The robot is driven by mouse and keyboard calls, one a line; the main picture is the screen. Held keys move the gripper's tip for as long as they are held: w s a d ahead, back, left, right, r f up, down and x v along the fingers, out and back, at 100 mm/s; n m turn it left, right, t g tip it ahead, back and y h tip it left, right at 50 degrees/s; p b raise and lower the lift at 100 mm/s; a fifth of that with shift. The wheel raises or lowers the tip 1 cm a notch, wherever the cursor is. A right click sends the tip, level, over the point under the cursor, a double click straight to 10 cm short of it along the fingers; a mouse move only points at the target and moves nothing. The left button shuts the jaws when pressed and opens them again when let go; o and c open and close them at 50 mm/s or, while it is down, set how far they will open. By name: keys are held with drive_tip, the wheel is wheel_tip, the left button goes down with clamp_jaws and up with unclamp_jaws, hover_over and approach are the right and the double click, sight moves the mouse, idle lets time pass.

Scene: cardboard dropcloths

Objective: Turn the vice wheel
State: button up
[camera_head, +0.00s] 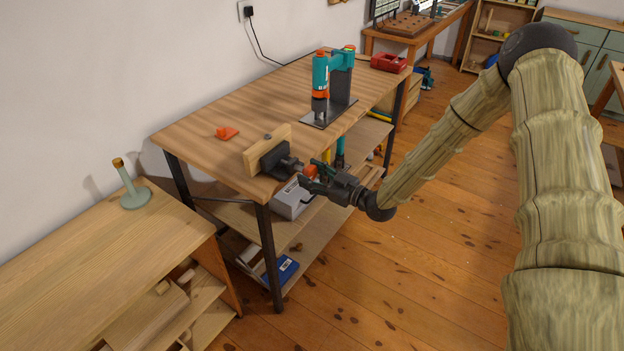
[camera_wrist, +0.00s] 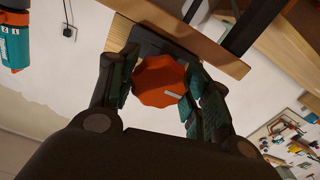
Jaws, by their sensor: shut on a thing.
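The vice (camera_head: 274,158) is dark metal with wooden jaw boards, fixed at the front edge of the workbench. Its orange wheel (camera_head: 310,171) faces out from the bench and is partly hidden by my gripper in the head view. My gripper (camera_head: 312,178) reaches in from the right. In the wrist view the orange lobed wheel (camera_wrist: 159,82) sits between the two dark green finger pads, with a small pale mark on its face. My gripper (camera_wrist: 160,95) is shut on the wheel, one finger on each side of its rim.
A teal drill press (camera_head: 321,82) stands on the workbench (camera_head: 215,115), with a small orange object (camera_head: 227,132) near the left. A grey box (camera_head: 291,200) sits on the lower shelf. A low cabinet (camera_head: 95,260) stands at left. The floor (camera_head: 400,270) before the bench is clear.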

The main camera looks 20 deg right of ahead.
drive_tip(key=n+b, duration=0.3)
drive_tip(key=n, duration=0.1)
drive_tip(key=shift+f+n, duration=0.15)
drive_tip(key=shift+n, duration=0.25)
drive_tip(key=n+b, duration=0.3)
drive_tip(key=shift+n, duration=0.3)
drive_tip(key=n+b, duration=0.4)
drive_tip(key=n, duration=0.1)
drive_tip(key=shift+b, duration=0.3)
drive_tip(key=shift+n+b, duration=1.05)
drive_tip(key=shift+n, duration=0.15)
drive_tip(key=shift+r, duration=0.2)
drive_tip(key=shift+n, duration=0.3)
drive_tip(key=o, duration=1)
drive_tip(key=shift+o, duration=0.2)
drive_tip(key=shift+d, duration=0.1)
drive_tip(key=v, duration=1.2)
